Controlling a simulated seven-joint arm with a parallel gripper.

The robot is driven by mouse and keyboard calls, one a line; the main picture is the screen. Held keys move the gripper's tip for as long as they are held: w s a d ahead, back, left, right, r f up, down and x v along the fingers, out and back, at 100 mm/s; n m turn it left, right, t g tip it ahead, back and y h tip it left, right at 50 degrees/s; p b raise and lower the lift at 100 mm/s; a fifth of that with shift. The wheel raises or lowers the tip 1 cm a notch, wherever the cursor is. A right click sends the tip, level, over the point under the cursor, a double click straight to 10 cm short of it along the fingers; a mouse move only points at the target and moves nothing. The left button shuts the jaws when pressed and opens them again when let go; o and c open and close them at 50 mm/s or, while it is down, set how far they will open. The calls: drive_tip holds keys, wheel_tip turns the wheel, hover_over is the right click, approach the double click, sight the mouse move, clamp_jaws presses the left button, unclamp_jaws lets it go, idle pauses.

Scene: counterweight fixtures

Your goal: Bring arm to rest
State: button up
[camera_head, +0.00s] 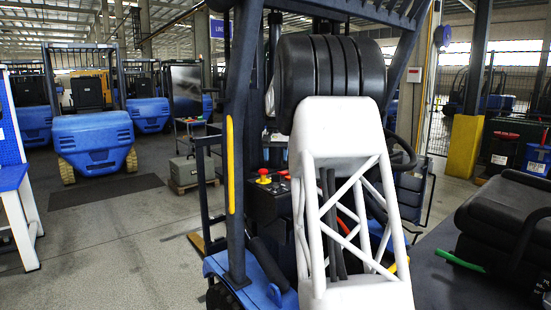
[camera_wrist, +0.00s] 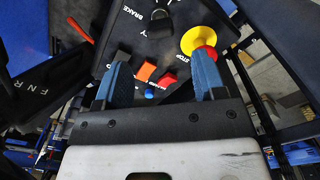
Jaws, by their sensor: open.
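My gripper (camera_wrist: 162,72) is open in the wrist view, its two blue fingers wide apart with nothing held between them. It is over a dark control panel (camera_wrist: 190,22). Between and beyond the fingertips are an orange switch (camera_wrist: 146,71), a red switch (camera_wrist: 167,80) and a small blue knob (camera_wrist: 149,92). A red stop button on a yellow base (camera_wrist: 199,41) lies just beyond the right fingertip. Whether the fingers touch the panel is unclear. In the head view, my white lattice arm (camera_head: 345,200) stands before the forklift, and my gripper is hidden.
The blue forklift's dark mast post (camera_head: 240,130) rises close left of my arm. A steering wheel (camera_head: 402,152) is close right, and a black seat (camera_head: 510,215) is at right. In the wrist view, an F N R panel (camera_wrist: 35,85) and orange-tipped lever (camera_wrist: 80,30) lie left.

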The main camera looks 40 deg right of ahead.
idle(0.3)
drive_tip(key=s+a+r+n, duration=0.1)
drive_tip(key=s+a, duration=0.5)
drive_tip(key=a, duration=0.4)
drive_tip(key=s+a+r+n+t, duration=0.1)
drive_tip(key=s+a+n, duration=0.1)
drive_tip(key=s+a, duration=0.6)
drive_tip(key=s+a+n, duration=0.1)
drive_tip(key=s+a, duration=0.3)
drive_tip(key=a, duration=0.8)
drive_tip(key=s+a+f+n, duration=0.1)
drive_tip(key=s+a+f, duration=0.3)
drive_tip(key=s, duration=0.5)
drive_tip(key=s+a+f+n+t, duration=0.1)
drive_tip(key=s+a+f+n, duration=0.1)
drive_tip(key=s+a+f, duration=0.3)
drive_tip(key=s+a+f+n, duration=0.2)
drive_tip(key=s+a+f, duration=0.2)
drive_tip(key=s+a, duration=0.5)
drive_tip(key=s, duration=0.6)
drive_tip(key=shift+s+f+t, duration=0.25)
drive_tip(key=shift+f+t, duration=0.05)
drive_tip(key=shift+f, duration=0.1)
